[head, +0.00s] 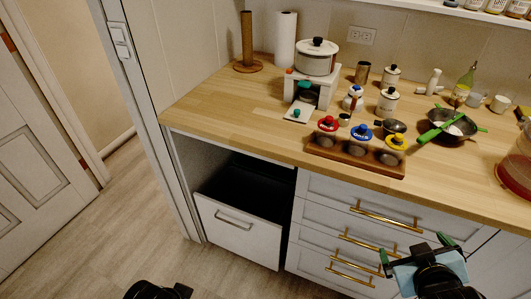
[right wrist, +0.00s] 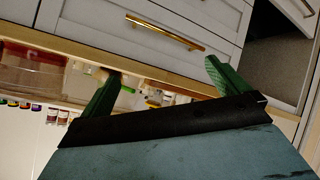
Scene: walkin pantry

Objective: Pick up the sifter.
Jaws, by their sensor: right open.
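I cannot tell for certain which thing is the sifter; a small metallic brown cylinder (head: 362,73) stands upright at the back of the wooden counter, right of a white pot (head: 317,57), and may be it. My right gripper (head: 415,251) is open and empty, low in front of the drawers and well apart from the cylinder. In the right wrist view its green fingers (right wrist: 162,68) are spread with nothing between them. Black parts at the bottom left of the head view may be my left arm; no left fingers show.
The counter (head: 210,100) carries a dark pan (head: 450,123) with a green-handled tool, canisters (head: 388,102), a wooden block (head: 355,154) with coloured-lid jars, and a red container (head: 517,165) at right. Gold-handled drawers (head: 330,190) are below; a white-fronted bin (head: 238,232) sits left of them.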

